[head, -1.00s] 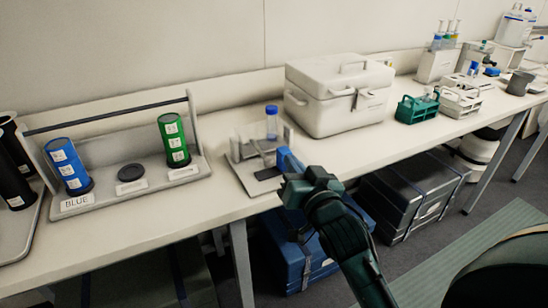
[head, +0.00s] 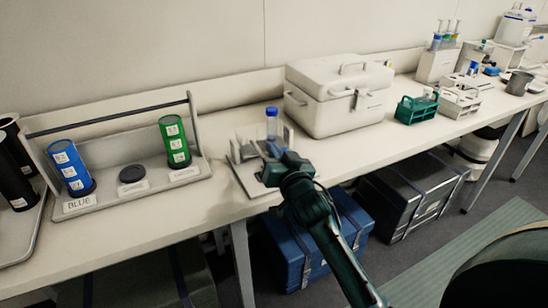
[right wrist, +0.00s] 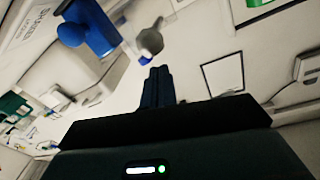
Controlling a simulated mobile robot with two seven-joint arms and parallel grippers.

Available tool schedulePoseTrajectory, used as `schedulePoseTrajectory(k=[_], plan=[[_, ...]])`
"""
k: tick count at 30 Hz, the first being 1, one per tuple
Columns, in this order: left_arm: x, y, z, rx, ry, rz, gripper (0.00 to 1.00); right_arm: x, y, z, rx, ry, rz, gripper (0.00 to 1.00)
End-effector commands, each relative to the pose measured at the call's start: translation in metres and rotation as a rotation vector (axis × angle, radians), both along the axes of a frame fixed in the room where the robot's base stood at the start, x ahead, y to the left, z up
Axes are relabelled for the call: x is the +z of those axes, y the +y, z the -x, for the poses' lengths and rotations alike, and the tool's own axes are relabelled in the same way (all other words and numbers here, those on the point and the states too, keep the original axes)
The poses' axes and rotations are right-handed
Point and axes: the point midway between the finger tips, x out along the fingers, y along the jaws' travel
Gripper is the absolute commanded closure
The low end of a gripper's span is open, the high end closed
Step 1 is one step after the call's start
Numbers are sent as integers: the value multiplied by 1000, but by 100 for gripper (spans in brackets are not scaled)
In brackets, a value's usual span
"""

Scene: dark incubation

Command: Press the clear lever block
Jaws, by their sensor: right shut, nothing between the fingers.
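A small fixture with pale upright parts (head: 247,150) stands on a light tray on the bench, beside a blue-capped tube (head: 272,124). I cannot tell the clear lever block apart from the fixture's other parts. My right gripper (head: 272,150) reaches over the tray's right side, in front of the tube, and hides part of the fixture. Its fingers (right wrist: 158,85) are together and empty in the right wrist view. Ahead of them is a blurred grey rounded knob (right wrist: 150,42). Contact cannot be told. My left gripper is out of view.
A rack with a blue cylinder (head: 71,167) and a green cylinder (head: 174,141) stands to the left. A white lidded box (head: 338,95) stands right of the fixture. A green tube rack (head: 416,108) is farther right. Bench space in front of the box is clear.

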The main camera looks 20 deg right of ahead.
Motion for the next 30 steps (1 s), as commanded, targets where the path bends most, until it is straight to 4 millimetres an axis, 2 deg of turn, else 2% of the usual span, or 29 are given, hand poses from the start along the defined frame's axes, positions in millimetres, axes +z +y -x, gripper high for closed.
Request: schedulePoseTrajectory(k=[6,16,19,24,30], plan=[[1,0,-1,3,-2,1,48,-14,4,5,-1,-1,-1,100],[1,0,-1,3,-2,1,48,-15,5,6,-1,-2,0,100],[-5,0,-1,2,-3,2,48,-19,5,6,0,-11,-1,100],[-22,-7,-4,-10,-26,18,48,-36,5,8,-1,-70,-6,100],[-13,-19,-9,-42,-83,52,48,-61,4,13,-2,-116,-8,100]])
